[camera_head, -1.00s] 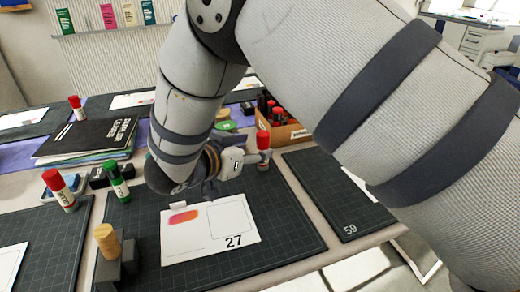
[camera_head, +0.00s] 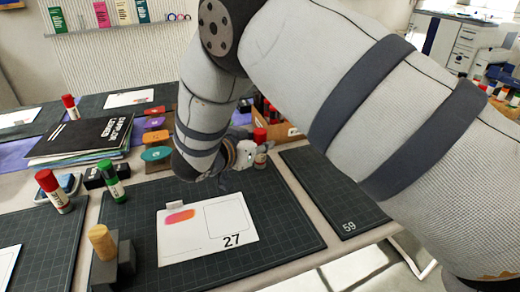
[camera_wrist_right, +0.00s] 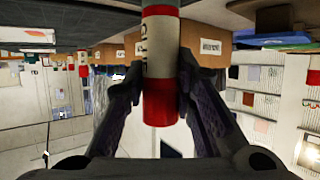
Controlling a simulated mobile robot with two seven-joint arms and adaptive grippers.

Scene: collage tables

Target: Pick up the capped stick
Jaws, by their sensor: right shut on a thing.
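The capped stick, a white glue stick with a red cap (camera_head: 260,136), is upright at the far right end of my right gripper (camera_head: 250,154). In the right wrist view, the red and white stick (camera_wrist_right: 160,75) lies between the two dark fingers (camera_wrist_right: 160,100), which are closed on its sides. My arm hides part of the gripper in the head view. Whether the stick's base touches the mat is hard to tell. My left gripper is not in view.
A white card marked 27 (camera_head: 208,230) lies on the dark cutting mat (camera_head: 290,230). A wooden-topped stamp (camera_head: 102,241), a green stick (camera_head: 112,181) and another red-capped stick (camera_head: 53,191) stand to the left. A cardboard box (camera_head: 290,130) is behind the gripper.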

